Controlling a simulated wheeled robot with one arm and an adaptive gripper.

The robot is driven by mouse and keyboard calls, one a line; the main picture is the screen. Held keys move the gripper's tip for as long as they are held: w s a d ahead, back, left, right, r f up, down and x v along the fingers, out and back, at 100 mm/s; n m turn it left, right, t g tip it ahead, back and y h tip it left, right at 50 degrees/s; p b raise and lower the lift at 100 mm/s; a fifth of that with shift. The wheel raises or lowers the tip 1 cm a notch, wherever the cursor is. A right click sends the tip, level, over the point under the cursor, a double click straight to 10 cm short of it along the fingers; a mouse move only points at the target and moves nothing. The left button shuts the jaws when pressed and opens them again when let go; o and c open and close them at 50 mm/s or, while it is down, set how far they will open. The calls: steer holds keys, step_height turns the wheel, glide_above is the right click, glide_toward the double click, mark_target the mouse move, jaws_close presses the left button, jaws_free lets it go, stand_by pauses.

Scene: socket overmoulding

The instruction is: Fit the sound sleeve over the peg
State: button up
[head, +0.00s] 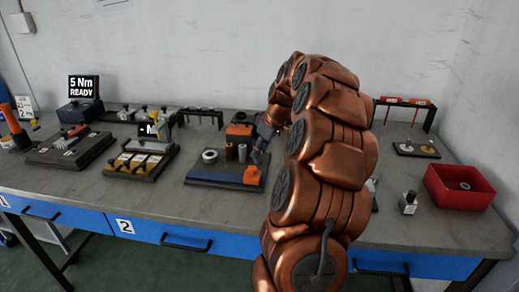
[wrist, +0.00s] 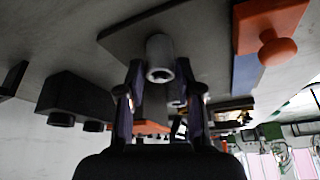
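A grey hollow sleeve (wrist: 160,52) is at the fingertips of my gripper (wrist: 160,72) in the wrist view. The two fingers stand apart on either side of it, with no clear contact. In the head view my gripper (head: 262,144) is low over the right side of a dark board. A grey cylinder (head: 242,153) and a brownish cylinder (head: 228,151) stand side by side there, left of my gripper. A pale ring (head: 210,156) lies further left. I cannot tell which piece is the peg, nor whether any sleeve is flawed.
The dark board (head: 205,178) also carries an orange block (head: 252,175) at its front right. An orange knob (wrist: 277,50) shows beside the sleeve in the wrist view. A red bin (head: 458,187) stands far right. Other fixtures stand left, with bare table between.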

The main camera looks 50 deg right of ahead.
steer(key=o, duration=0.3)
steer(key=shift+o, duration=0.2)
steer(key=shift+r, duration=0.1)
steer(key=v, duration=1.1)
steer(key=shift+s+r, duration=0.2)
steer(key=shift+r, duration=0.15)
steer(key=s+a+f+g+y, duration=0.1)
steer(key=s+a+f+g, duration=0.1)
steer(key=a, duration=1.2)
steer(key=s+a+f+g, duration=0.1)
steer(key=a+f, duration=0.2)
steer(key=a, duration=1)
steer(key=s+a+f+m+g+h, duration=0.1)
steer(key=s+a+f, duration=0.3)
steer(key=s, duration=0.4)
steer(key=s+a+f+m+g, duration=0.1)
steer(key=s+a+f+g, duration=0.2)
steer(key=s, duration=0.5)
steer(key=s+a+f+h, duration=0.1)
steer(key=s+a+f, duration=0.35)
steer(key=s, duration=0.25)
steer(key=s+p+v, duration=0.1)
steer(key=p+v, duration=0.6)
steer(key=v, duration=0.1)
steer(key=s+p+v, duration=0.2)
steer(key=p+v, duration=0.5)
steer(key=v, duration=0.1)
steer(key=shift+w+r+t+p, duration=0.15)
steer(key=shift+r+t+p, duration=0.2)
steer(key=shift+r+t, duration=0.05)
